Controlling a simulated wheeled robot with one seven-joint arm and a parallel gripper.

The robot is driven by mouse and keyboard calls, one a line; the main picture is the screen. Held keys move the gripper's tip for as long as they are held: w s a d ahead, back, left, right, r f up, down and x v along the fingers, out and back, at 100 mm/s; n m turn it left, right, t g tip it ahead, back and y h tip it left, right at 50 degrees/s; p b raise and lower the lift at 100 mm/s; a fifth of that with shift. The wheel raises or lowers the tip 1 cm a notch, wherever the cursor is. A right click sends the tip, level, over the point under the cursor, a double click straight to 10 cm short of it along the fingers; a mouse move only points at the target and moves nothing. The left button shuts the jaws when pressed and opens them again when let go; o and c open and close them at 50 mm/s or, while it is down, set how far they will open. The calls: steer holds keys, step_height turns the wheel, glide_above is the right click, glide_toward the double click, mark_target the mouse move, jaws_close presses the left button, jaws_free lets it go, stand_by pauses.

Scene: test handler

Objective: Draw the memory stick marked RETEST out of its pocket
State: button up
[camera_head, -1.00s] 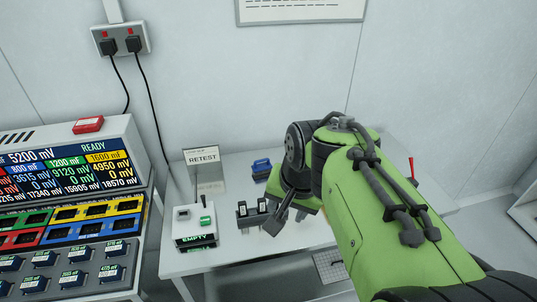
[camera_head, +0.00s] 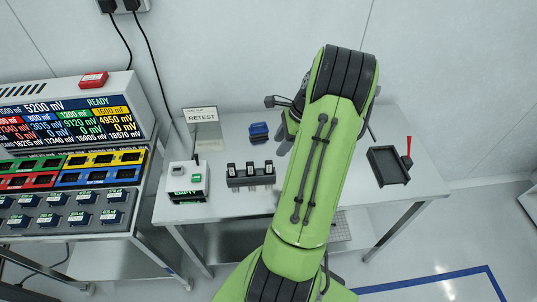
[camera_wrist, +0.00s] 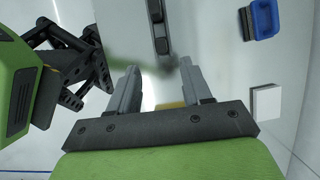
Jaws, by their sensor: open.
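A dark rack (camera_head: 251,181) stands on the table in the head view, with several dark sticks (camera_head: 250,168) with pale tops upright in a row. I cannot read any marking on the sticks. A sign reading RETEST (camera_head: 202,115) stands behind, to the rack's left. My gripper (camera_wrist: 158,72) is open and empty in the wrist view, with a finger on each side. A dark strip with pale patches, probably the rack (camera_wrist: 159,28), shows beyond the fingertips and apart from them. In the head view my arm hides most of the gripper.
A white box marked EMPTY (camera_head: 186,184) stands left of the rack. A blue item (camera_head: 259,132) lies behind the rack. A dark tray (camera_head: 388,166) and a red-tipped rod (camera_head: 408,147) are at the right. A tester with displays (camera_head: 70,115) is at the left.

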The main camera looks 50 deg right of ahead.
mark_target(267, 162)
steer(key=b+x, duration=0.1)
steer(key=x, duration=1.1)
steer(key=shift+d+f, duration=0.1)
steer(key=shift+f, duration=0.1)
steer(key=shift+c, duration=0.5)
jaws_close()
steer(key=shift+r, duration=0.1)
steer(key=shift+r+p, duration=0.5)
steer(key=shift+r, duration=0.15)
steer(key=shift+r+p, duration=1)
steer(key=shift+r, duration=0.2)
